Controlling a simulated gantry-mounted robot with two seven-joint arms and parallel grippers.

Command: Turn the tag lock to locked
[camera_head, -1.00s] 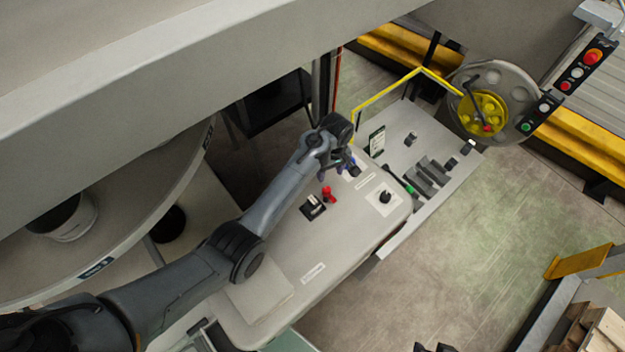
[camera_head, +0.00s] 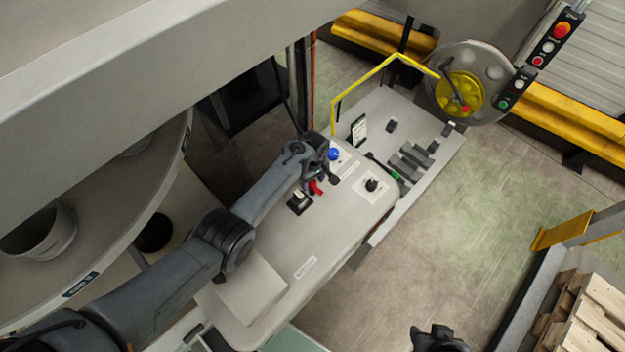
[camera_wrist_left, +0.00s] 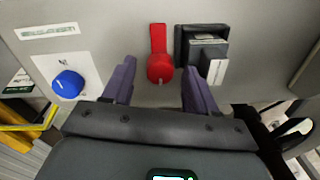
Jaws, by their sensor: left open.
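A red lever with a round end (camera_wrist_left: 160,68) stands out from the grey panel in the left wrist view; it may be the tag lock. It shows small and red in the head view (camera_head: 316,187). My left gripper (camera_wrist_left: 158,86) is open, with one finger on each side of the red round end; I cannot tell whether they touch it. A black block with a pale tag (camera_wrist_left: 203,50) sits just right of the right finger. In the head view my left gripper (camera_head: 324,172) hangs over the console top. My right gripper (camera_head: 437,340) shows only partly at the bottom edge.
A blue knob (camera_wrist_left: 68,84) on a white plate is left of the fingers. A black knob (camera_head: 372,185) sits near the console's right edge. A yellow rail (camera_head: 370,80) stands behind. The console's near top is mostly clear.

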